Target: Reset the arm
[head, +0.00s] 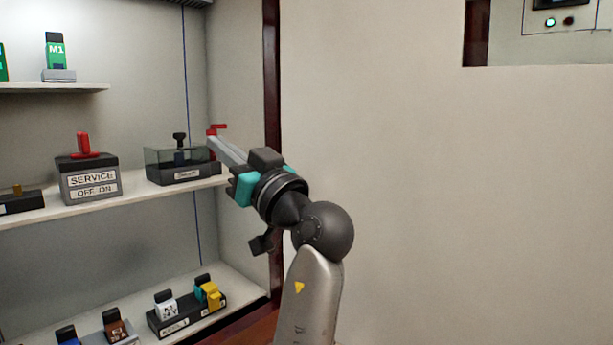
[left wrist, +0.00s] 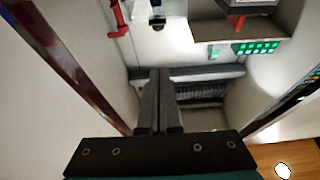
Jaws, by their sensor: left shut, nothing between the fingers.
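My left gripper (head: 213,142) reaches from the right into the open cabinet, its fingers pointing left at the middle shelf's right end. In the left wrist view the gripper (left wrist: 157,74) has its fingers together with nothing between them. In the head view, a red handle (head: 217,128) shows just above the fingertips; I cannot tell whether they touch. In the left wrist view, a red lever (left wrist: 118,18) is at upper left, apart from the fingers. My right gripper is in neither view.
A clear-covered box (head: 180,172) with a dark knob and a SERVICE OFF/ON switch box (head: 90,185) with a red handle stand on the middle shelf. Coloured breakers (head: 208,291) sit on the lower shelf. The cabinet's dark red edge post (head: 271,70) is close beside my arm. Plain wall lies right.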

